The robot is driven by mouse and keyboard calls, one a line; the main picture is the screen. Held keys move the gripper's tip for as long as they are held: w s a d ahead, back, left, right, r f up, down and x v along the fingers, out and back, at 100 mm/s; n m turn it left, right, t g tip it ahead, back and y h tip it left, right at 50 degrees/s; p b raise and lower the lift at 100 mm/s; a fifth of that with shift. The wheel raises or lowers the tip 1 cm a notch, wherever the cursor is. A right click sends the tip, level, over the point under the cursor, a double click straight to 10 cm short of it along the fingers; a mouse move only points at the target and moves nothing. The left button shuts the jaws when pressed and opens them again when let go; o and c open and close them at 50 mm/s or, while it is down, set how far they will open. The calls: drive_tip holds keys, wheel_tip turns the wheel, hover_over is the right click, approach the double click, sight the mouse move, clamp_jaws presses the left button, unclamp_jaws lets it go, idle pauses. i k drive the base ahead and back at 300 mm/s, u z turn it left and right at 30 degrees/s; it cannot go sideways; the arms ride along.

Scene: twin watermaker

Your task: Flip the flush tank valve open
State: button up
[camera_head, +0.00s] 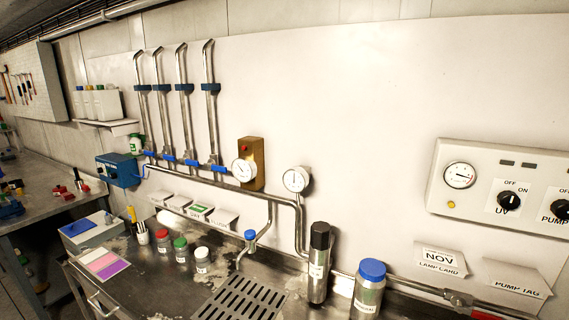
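Several vertical steel pipes on the back wall join a horizontal pipe (250,188). Each has a blue valve handle near its foot: the leftmost handle (149,154), the second handle (168,157), the third handle (191,162) and the rightmost handle (219,169). Small label cards (201,211) stand below them, one with a green patch; their words are too small to read surely. I cannot tell which valve is the flush tank one. Another valve with a red handle (487,314) sits on the pipe at the lower right, partly cut off. My gripper is not in view.
Gauges (296,179) are mounted right of the valves. A tall black-capped bottle (318,262) and a blue-lidded jar (369,287) stand on the counter before the pipe. A blue-topped tap (250,236) rises behind the drain grate (240,303). Small jars (202,260) stand at left.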

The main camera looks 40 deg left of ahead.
sight(216, 168)
drive_tip(key=z, duration=0.1)
drive_tip(key=k, duration=2.05)
drive_tip(key=u, duration=3)
drive_tip(key=k, duration=0.2)
drive_tip(key=z, duration=1.5)
drive_tip(key=i, duration=1.75)
drive_tip(key=u, duration=0.3)
drive_tip(key=i, duration=0.95)
drive_tip(key=u, duration=0.3)
